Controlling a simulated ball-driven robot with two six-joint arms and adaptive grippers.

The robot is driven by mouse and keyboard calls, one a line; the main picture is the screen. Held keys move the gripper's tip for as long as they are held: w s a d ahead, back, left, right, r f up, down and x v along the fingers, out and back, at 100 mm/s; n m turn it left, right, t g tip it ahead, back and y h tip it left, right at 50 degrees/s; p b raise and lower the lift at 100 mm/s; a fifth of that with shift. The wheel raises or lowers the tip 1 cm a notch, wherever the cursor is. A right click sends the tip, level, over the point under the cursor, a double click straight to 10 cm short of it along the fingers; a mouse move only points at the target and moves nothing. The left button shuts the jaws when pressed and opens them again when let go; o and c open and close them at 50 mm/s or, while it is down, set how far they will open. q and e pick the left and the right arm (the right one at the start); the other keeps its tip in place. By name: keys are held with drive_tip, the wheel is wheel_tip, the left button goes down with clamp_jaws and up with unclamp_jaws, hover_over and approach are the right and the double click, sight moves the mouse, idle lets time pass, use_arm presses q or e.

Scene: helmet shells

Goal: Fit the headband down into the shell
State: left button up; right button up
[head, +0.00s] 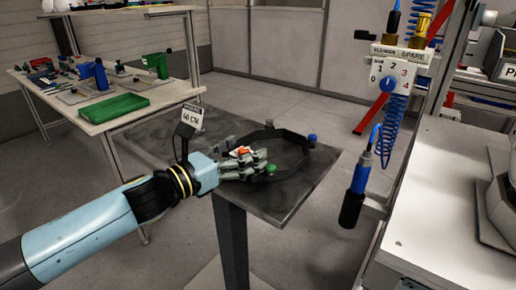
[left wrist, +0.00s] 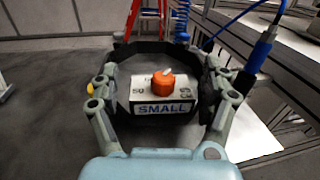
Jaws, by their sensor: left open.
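The headband (head: 305,147) is a black ring lying on a dark grey table, with a blue knob (head: 312,137) and a green knob (head: 270,169) on its rim. My left gripper (head: 262,163) is open at the ring's near left side. In the left wrist view its fingers (left wrist: 165,88) stand either side of a block marked SMALL with an orange knob (left wrist: 163,82), and the black band (left wrist: 150,48) curves behind it. I cannot tell whether the fingers touch it. A white rounded thing (head: 499,200), perhaps a shell, is cut off at the right edge. My right gripper is out of view.
A small sign (head: 191,117) stands on the dark table (head: 150,138). A blue tool (head: 357,180) hangs on a coiled hose to the right. A bench (head: 135,113) with a green tray (head: 113,108) stands at back left. A white bench (head: 440,215) is at right.

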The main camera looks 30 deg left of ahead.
use_arm(q)
drive_tip(key=shift+w+f, duration=0.1)
drive_tip(key=shift+c, duration=0.2)
drive_tip(key=c, duration=1.5)
